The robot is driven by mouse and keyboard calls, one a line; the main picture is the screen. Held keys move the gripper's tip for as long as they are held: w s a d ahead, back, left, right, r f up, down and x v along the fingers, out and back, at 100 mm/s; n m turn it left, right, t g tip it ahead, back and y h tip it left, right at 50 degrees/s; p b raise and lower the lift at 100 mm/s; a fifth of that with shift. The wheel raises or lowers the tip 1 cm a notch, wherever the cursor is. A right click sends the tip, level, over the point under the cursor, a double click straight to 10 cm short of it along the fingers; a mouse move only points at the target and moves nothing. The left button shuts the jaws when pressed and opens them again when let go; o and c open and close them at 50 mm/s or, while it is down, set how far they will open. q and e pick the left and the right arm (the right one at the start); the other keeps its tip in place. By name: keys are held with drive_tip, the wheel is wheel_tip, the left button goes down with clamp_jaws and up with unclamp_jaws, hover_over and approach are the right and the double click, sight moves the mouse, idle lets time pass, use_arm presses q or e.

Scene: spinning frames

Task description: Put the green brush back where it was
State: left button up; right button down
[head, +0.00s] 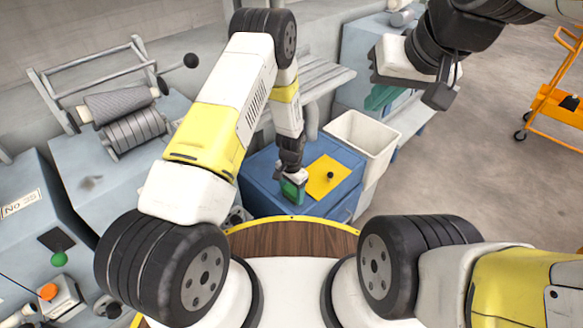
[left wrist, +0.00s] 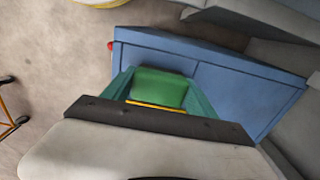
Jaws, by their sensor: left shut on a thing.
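My left gripper (head: 291,181) is over the blue cabinet top (head: 262,165), left of the yellow sheet. It is shut on the green brush (head: 292,191), seen as a small green block at its tip. In the left wrist view the green brush (left wrist: 160,87) sits between the teal fingers of the left gripper (left wrist: 158,95), with a thin yellow strip at its near side. The blue top (left wrist: 225,85) lies beneath it. I cannot tell whether the brush touches the top. My right gripper (head: 380,98) hangs at the upper right, away from the cabinet; its jaw gap is unclear.
A yellow sheet (head: 318,184) with a small dark knob (head: 330,175) lies on the cabinet. A white bin (head: 362,133) stands behind it to the right. Grey machines with rollers (head: 133,130) fill the left. An orange cart (head: 560,95) stands far right, with open floor before it.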

sight(291, 190)
use_arm(q)
drive_tip(key=shift+f, duration=0.1)
drive_tip(key=o, duration=1.8)
drive_tip(key=shift+c, duration=0.2)
wheel_tip(291, 190, up, 12)
